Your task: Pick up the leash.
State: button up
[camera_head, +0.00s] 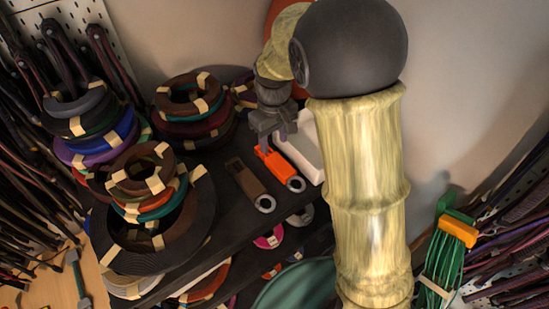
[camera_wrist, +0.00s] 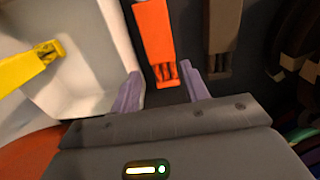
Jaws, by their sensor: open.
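An orange strap-like piece (camera_head: 271,164), which may be the leash, lies on the dark shelf with a grey ring near its lower end. In the wrist view the orange piece (camera_wrist: 153,35) points toward my gripper, its end at the gap between the fingers. My gripper (camera_wrist: 161,90) is open, with nothing held between its two purple-grey fingers. In the head view my gripper (camera_head: 273,134) is over the upper end of the orange piece. I cannot tell whether they touch. A similar brown piece (camera_head: 244,178) lies to its left, and also shows in the wrist view (camera_wrist: 223,35).
A white tray (camera_head: 306,145) stands close on the right of the orange piece; a yellow piece (camera_wrist: 25,70) shows over it in the wrist view. Stacked cord coils (camera_head: 150,225) fill the shelf's left side. A green bundle (camera_head: 436,270) hangs at the right.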

aim_at(273, 157)
jog(key=shift+f, duration=0.85)
jog(key=shift+w+f+p, duration=0.1)
jog(key=shift+f+p, duration=0.5)
jog(key=shift+p, duration=0.05)
jog(key=f, duration=0.1)
jog(key=f+p, duration=0.1)
jog(key=f, duration=0.1)
jog(key=shift+a+f, duration=0.15)
jog(key=shift+a, duration=0.1)
jog(key=shift+f, duration=0.25)
jog(key=shift+d+f, duration=0.15)
